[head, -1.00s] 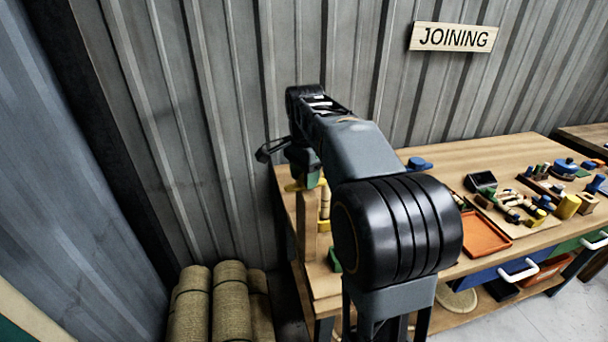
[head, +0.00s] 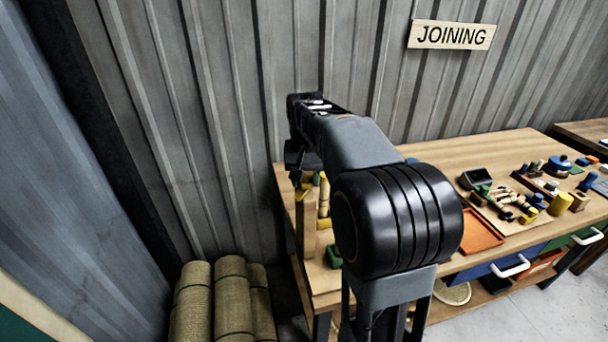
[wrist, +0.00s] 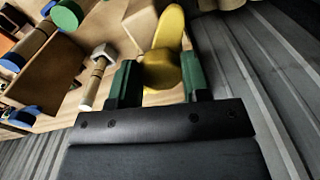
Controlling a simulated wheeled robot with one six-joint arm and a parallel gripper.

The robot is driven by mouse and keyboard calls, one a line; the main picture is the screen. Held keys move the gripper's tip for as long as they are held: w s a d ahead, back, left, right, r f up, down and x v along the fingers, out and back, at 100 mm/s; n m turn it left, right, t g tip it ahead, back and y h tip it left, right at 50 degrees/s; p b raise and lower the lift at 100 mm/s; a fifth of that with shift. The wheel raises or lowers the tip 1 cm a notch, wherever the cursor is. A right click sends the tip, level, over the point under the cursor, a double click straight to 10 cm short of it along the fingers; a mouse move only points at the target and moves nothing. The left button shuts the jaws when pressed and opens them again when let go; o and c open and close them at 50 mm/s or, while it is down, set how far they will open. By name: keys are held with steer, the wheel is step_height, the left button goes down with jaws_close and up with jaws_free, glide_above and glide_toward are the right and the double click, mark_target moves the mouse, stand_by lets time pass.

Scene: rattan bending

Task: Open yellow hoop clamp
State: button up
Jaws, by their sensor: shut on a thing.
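The yellow hoop clamp (wrist: 163,50) shows in the wrist view as a rounded yellow lever between the two green fingers of my gripper (wrist: 158,76). The gripper is shut on it. In the head view a small yellow part of the clamp (head: 303,191) shows just under my gripper, by the top of an upright wooden post (head: 306,228) at the bench's left end. My own wrist and arm hide most of the clamp and the fingers there.
A corrugated wall (head: 225,130) stands close behind. Rattan rolls (head: 232,300) stand at lower left.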

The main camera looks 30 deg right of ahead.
mark_target(307, 179)
steer(key=n, duration=0.3)
steer(key=shift+d+r+n+p, duration=0.1)
steer(key=shift+n+p, duration=0.2)
steer(key=shift+p, duration=0.1)
steer(key=shift+d+n+p, duration=0.1)
steer(key=shift+n+p, duration=0.25)
steer(key=shift+n, duration=1.45)
steer(key=o, duration=0.9)
step_height(307, 179, up, 14)
steer(key=shift+f+p, duration=0.2)
steer(key=shift+p, duration=0.15)
steer(key=shift+w, duration=0.1)
